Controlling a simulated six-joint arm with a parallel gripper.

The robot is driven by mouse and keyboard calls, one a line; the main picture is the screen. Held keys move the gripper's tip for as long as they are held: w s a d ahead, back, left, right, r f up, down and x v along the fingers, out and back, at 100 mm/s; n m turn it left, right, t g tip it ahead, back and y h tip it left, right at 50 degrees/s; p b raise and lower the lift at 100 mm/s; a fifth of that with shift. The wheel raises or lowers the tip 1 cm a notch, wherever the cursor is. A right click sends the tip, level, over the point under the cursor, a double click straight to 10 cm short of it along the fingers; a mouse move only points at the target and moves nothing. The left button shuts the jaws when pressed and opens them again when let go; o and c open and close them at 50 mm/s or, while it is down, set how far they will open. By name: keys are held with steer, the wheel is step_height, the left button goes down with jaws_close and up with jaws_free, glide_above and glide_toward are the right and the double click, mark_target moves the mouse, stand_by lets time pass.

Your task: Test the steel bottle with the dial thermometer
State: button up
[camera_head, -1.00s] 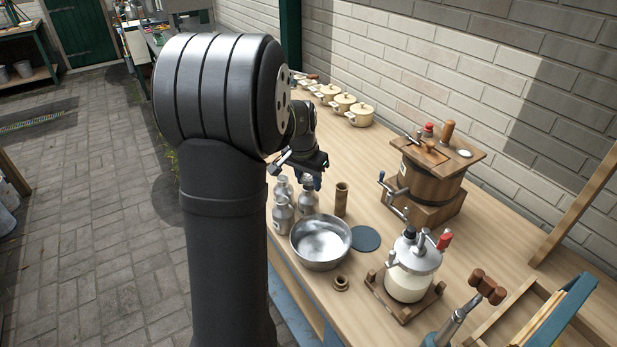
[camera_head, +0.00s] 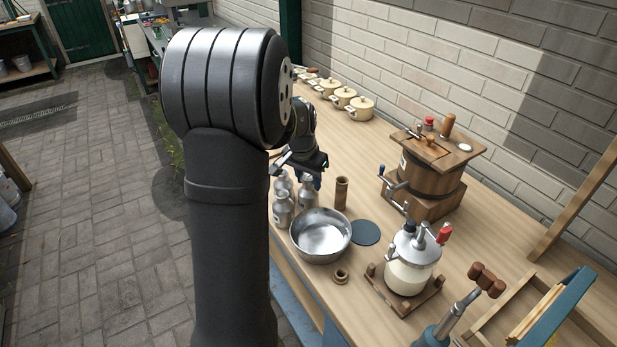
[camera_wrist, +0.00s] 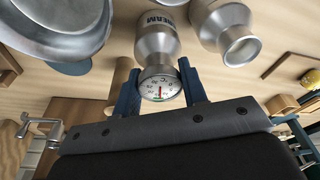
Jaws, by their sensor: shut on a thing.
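My gripper (camera_wrist: 158,74) is shut on the dial thermometer (camera_wrist: 160,86); its round white face, with a red and green mark, shows between the blue fingers in the wrist view. Right beyond the dial is the neck of a steel bottle (camera_wrist: 155,45), with label letters ending in "REAM". The stem is hidden, so I cannot tell whether it is inside the bottle. In the head view my gripper (camera_head: 309,172) is just above the group of steel bottles (camera_head: 307,194). Another steel bottle (camera_wrist: 228,38) stands beside it in the wrist view.
A steel bowl (camera_head: 320,238) stands in front of the bottles, with a dark round mat (camera_head: 365,232) and a brown cylinder (camera_head: 341,194) beside it. A jar churn (camera_head: 410,262) and wooden barrel churn (camera_head: 430,180) stand to the right. Cream pots (camera_head: 360,109) line the back.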

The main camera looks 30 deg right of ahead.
stand_by(0.4)
steer(key=o, duration=0.8)
steer(key=c, duration=0.3)
steer(key=shift+c, duration=0.2)
steer(key=shift+r, duration=0.15)
steer(key=shift+s+a+r, duration=0.1)
steer(key=shift+a+r, duration=0.15)
steer(key=shift+r, duration=0.95)
steer(key=shift+s+a+r, duration=0.1)
steer(key=shift+a+r, duration=0.1)
steer(key=shift+r, duration=1)
steer(key=shift+o, duration=0.2)
